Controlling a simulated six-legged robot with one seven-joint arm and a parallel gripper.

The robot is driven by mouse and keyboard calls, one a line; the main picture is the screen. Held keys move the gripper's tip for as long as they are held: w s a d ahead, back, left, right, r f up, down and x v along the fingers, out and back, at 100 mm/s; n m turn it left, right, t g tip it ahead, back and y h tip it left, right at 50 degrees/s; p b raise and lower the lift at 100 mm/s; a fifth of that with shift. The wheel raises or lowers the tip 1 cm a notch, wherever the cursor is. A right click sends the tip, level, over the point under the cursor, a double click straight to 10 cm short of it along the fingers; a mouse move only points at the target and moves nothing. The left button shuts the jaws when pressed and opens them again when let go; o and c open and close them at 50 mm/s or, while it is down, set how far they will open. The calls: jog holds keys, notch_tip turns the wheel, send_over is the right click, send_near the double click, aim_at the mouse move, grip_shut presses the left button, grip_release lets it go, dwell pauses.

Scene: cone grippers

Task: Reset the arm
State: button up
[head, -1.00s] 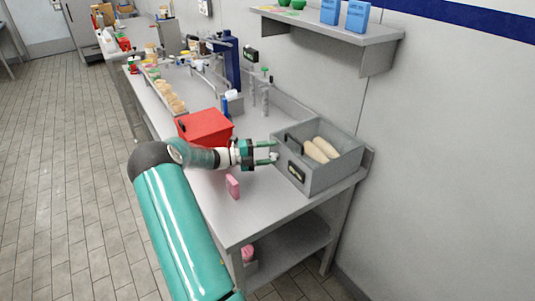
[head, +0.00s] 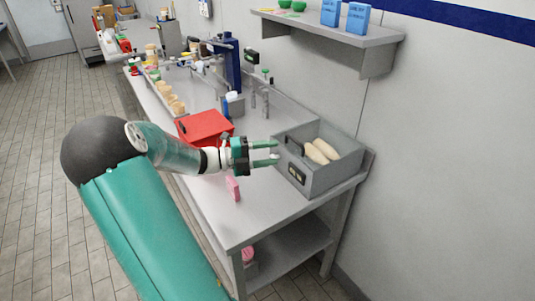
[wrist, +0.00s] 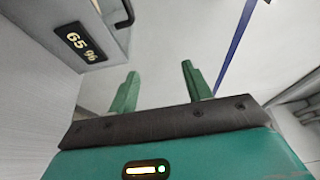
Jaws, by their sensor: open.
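My gripper (head: 276,153) is open and empty above the metal bench (head: 262,215), in the middle of the head view. Its two green fingers point right, toward the grey box (head: 312,180); I cannot tell the exact gap between them. In the wrist view my gripper (wrist: 158,90) shows two green fingers spread apart with nothing between them. The grey box, with a dark handle and a label plate, shows at the upper left of the wrist view (wrist: 50,25).
Two pale loaf-like things (head: 321,151) lie in the grey box. A red box (head: 203,127) is behind my arm, and a small pink block (head: 233,188) stands below my gripper. A wall shelf (head: 335,30) holds blue cartons. The bench's front right is clear.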

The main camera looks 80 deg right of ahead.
jog(key=shift+a, duration=0.1)
dwell(0.5)
jog(key=w+a+m+t+y, duration=0.2)
jog(key=w+a+m+t, duration=0.55)
jog(key=a, duration=0.45)
jog(key=w+a+m+t+y, duration=0.1)
jog(key=w+a+m+t, duration=0.6)
jog(key=a, duration=0.6)
jog(key=w+a+r+m+t+y, duration=0.1)
jog(key=a+r+m+t+y, duration=0.1)
jog(key=a, duration=1)
jog(key=w+a+r+m+t+y, duration=0.1)
jog(key=a+r+m+t, duration=0.3)
jog(key=a, duration=0.9)
jog(key=m+t+y, duration=0.1)
jog(key=m, duration=0.2)
jog(key=shift+a+r+y, duration=0.2)
jog(key=shift+y, duration=0.2)
